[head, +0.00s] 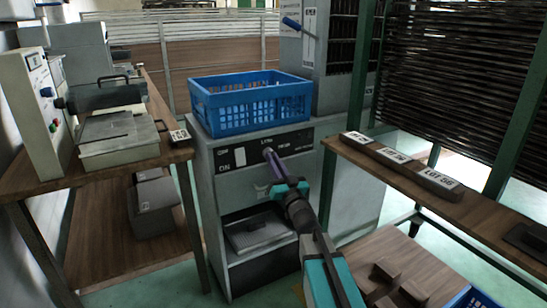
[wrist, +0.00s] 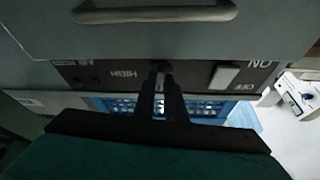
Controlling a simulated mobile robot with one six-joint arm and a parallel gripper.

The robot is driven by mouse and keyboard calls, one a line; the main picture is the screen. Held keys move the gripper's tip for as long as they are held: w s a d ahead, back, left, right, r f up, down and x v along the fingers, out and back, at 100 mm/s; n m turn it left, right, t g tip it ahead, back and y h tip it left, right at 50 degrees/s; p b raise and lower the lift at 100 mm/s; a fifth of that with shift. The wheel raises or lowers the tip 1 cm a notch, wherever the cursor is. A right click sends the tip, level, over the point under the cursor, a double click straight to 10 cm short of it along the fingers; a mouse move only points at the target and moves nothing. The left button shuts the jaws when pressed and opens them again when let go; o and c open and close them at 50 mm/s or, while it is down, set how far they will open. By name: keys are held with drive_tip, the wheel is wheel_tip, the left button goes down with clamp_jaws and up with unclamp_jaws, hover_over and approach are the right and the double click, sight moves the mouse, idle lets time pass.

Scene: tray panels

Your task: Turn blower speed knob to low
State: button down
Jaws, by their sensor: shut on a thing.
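The blower speed knob (wrist: 160,67) is a small dark knob on the black panel strip (wrist: 110,75) of a grey cabinet, which also shows in the head view (head: 225,160). My gripper (wrist: 160,82) is shut on the knob, its two dark fingers reaching straight to the panel. In the head view my gripper (head: 270,158) meets the panel just below small white lettering. The wrist view is upside down and shows "HIGH" beside the knob. The fingers hide most of the knob, so I cannot tell which way it points.
A pale rocker switch (wrist: 224,76) marked ON and OFF is beside the knob. A blue crate (head: 250,105) stands on the cabinet. A bench with a press-like device (head: 115,135) is at left, and a wooden shelf (head: 400,175) with labelled blocks is close at right.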

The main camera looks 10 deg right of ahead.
drive_tip(key=shift+d+n+y+p, duration=0.15)
drive_tip(key=shift+n+y+p, duration=0.5)
drive_tip(key=shift+n, duration=0.85)
drive_tip(key=c, duration=1.8)
unclamp_jaws()
drive_tip(key=p+v, duration=0.8)
drive_tip(key=v, duration=0.5)
drive_tip(key=shift+s+d, duration=0.25)
drive_tip(key=shift+s, duration=0.05)
